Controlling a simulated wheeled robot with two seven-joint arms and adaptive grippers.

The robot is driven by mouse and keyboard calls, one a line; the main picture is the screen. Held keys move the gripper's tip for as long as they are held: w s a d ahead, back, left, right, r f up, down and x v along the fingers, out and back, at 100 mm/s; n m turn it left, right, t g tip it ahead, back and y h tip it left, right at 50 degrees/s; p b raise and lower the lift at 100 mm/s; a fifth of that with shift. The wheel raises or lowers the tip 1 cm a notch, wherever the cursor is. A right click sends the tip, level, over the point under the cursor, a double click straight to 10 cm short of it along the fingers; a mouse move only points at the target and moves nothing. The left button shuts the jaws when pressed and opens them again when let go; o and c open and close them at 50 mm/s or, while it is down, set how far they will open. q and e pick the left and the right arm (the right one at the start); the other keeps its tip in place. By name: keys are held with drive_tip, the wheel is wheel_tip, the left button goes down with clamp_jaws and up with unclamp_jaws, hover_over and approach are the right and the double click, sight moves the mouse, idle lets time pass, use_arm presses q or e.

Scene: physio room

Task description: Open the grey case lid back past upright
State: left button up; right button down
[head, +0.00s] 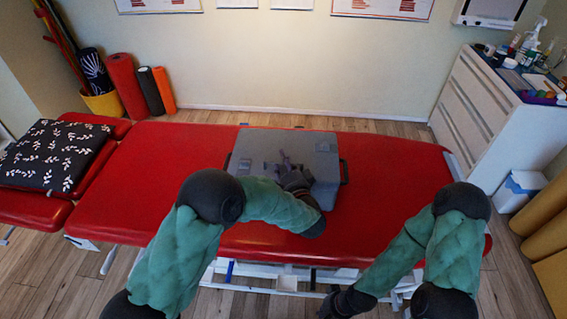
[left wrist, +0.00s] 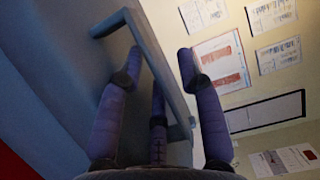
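The grey case (head: 262,145) lies on the red treatment table, and its lid looks closed. My left gripper (head: 284,166) is over the front middle part of the case. In the left wrist view, a grey handle bar (left wrist: 160,72) stands out from the case (left wrist: 60,70). The purple fingers of my left gripper (left wrist: 160,75) are spread apart on both sides of this bar, without visibly closing on it. My right gripper (head: 338,304) is low in front of the table, away from the case; its fingers are too dark to read.
The red table (head: 390,185) is clear on both sides of the case. A patterned black pillow (head: 55,155) lies at the left end. A white drawer cabinet (head: 490,110) with bottles stands at the right. Rolled mats (head: 128,85) stand by the back wall.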

use_arm(q)
clamp_jaws()
drive_tip(key=shift+r+p, duration=0.35)
drive_tip(key=shift+p, duration=0.3)
drive_tip(key=w+r+m+g+h+p, duration=0.1)
drive_tip(key=w+r+g+p, duration=0.2)
drive_tip(key=p, duration=1.9)
drive_tip(key=shift+w+r+g, duration=0.4)
drive_tip(key=shift+w+r, duration=2.2)
drive_tip(key=shift+r, duration=0.85)
